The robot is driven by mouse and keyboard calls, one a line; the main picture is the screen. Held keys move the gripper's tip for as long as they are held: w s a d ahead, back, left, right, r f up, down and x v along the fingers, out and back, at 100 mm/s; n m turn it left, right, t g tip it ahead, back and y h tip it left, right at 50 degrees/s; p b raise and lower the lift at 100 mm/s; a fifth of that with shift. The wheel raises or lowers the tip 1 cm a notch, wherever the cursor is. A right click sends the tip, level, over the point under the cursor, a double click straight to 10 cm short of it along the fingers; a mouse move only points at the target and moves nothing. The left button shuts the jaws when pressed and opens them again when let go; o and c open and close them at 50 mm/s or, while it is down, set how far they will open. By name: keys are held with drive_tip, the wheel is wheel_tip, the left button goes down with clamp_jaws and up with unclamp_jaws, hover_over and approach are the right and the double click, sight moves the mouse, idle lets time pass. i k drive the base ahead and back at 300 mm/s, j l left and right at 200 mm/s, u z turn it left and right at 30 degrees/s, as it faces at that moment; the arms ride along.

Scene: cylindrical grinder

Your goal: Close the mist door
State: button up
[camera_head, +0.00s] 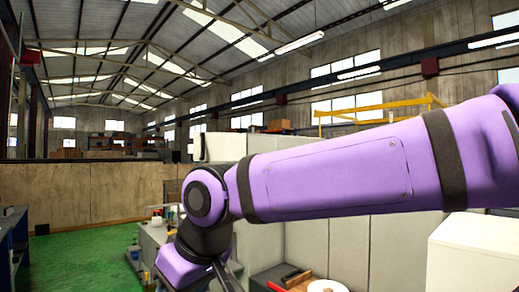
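I cannot pick out the mist door with certainty. A large pale grey-white panelled enclosure (362,248) stands behind and below my purple arm, and the arm hides much of its upper part. I cannot tell whether any of its panels is a door, or whether one is open. My arm crosses the picture from the right to a dark wrist joint left of centre, then bends down out of the bottom edge. My gripper does not show clearly in this view.
A white box-like cabinet (470,258) stands at the lower right. A dark tray (268,280) and a white roll (327,287) are at the bottom. Green floor (85,262) is open at the left, before a wooden partition (80,192). A blue bench (14,245) is at the left edge.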

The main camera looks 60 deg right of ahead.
sight(208, 146)
drive_tip(key=z, duration=1.3)
